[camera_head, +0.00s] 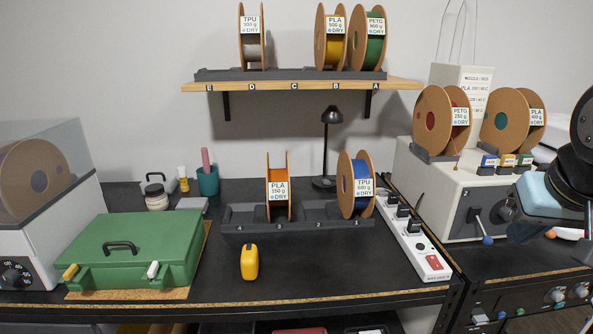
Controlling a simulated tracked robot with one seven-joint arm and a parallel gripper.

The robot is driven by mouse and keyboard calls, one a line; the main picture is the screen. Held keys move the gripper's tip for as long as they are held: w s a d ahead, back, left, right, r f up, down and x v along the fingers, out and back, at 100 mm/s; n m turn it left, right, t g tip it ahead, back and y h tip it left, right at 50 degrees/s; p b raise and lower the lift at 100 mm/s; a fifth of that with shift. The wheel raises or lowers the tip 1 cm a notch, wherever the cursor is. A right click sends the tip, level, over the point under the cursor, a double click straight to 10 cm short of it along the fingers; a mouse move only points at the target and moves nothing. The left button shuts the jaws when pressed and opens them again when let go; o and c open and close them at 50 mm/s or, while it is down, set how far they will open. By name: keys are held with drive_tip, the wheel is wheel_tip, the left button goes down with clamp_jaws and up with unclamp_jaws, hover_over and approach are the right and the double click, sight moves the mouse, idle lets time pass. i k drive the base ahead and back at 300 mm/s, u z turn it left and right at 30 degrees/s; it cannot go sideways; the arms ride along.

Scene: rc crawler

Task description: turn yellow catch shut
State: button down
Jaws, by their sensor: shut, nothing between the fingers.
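A green case (140,239) with its lid down stands at the left of the bench on a brown board. The yellow catch (70,272) is at the left end of its front edge and sits tilted. A white catch (153,270) is on the same front edge, farther right, and looks more upright. My gripper (519,232) is at the far right edge, partly cut off with my dark arm, far from the case. It is shut and holds nothing; its fingers are hard to make out.
A yellow tool-like object (249,262) stands in the middle of the bench. A power strip (415,238) and a spool rack (300,217) lie between the case and my arm. A white machine (37,215) stands close left of the case. The bench front is clear.

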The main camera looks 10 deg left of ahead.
sight(69, 273)
drive_tip(key=z, duration=1.45)
drive_tip(key=i, duration=0.1)
drive_tip(key=u, duration=3.35)
drive_tip(key=k, duration=0.85)
drive_tip(key=u, duration=0.2)
drive_tip(key=i, duration=0.85)
drive_tip(key=z, duration=0.1)
